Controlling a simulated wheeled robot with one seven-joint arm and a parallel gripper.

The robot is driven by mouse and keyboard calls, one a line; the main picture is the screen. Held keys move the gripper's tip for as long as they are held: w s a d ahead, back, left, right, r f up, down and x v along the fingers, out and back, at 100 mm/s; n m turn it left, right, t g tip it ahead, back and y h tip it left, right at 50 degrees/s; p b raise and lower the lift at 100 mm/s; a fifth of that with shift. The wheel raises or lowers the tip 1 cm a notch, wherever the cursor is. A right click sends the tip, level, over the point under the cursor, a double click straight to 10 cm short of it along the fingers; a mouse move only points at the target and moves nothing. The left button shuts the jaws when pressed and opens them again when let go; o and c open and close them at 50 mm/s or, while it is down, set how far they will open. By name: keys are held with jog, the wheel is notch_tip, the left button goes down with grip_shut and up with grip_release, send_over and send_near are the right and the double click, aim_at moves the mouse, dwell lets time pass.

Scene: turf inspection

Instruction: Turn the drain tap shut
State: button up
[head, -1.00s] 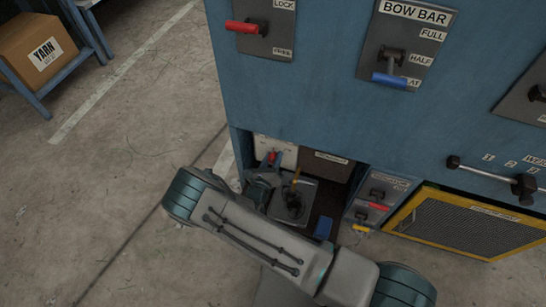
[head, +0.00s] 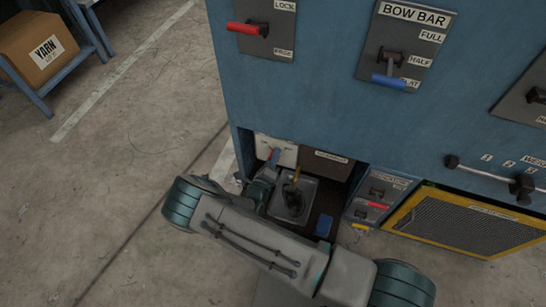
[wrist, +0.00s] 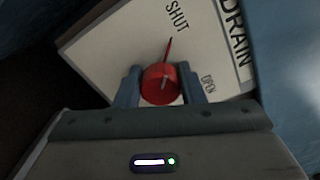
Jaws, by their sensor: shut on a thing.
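The drain tap (wrist: 160,84) is a round red knob on a white plate (wrist: 133,40) marked DRAIN, SHUT and OPEN in the wrist view. A thin red pointer runs from the knob towards the SHUT label. My gripper (wrist: 160,88) has one finger on each side of the knob and is shut on it. In the head view the white plate (head: 262,146) shows inside the low recess of the blue machine. My gripper (head: 271,158) is at that plate there and covers most of the tap.
A blue block (head: 323,226) lies further right. Panels with red and yellow handles (head: 377,206) and a yellow-framed grille (head: 470,225) follow. Open floor (head: 110,200) lies left.

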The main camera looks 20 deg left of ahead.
dwell(0.3)
jog(key=o, duration=1)
jog(key=s, duration=0.4)
jog(key=s+p, duration=0.1)
jog(key=s, duration=0.4)
jog(key=s+a+p, duration=0.1)
jog(key=s, duration=0.4)
jog(key=shift+a, duration=0.1)
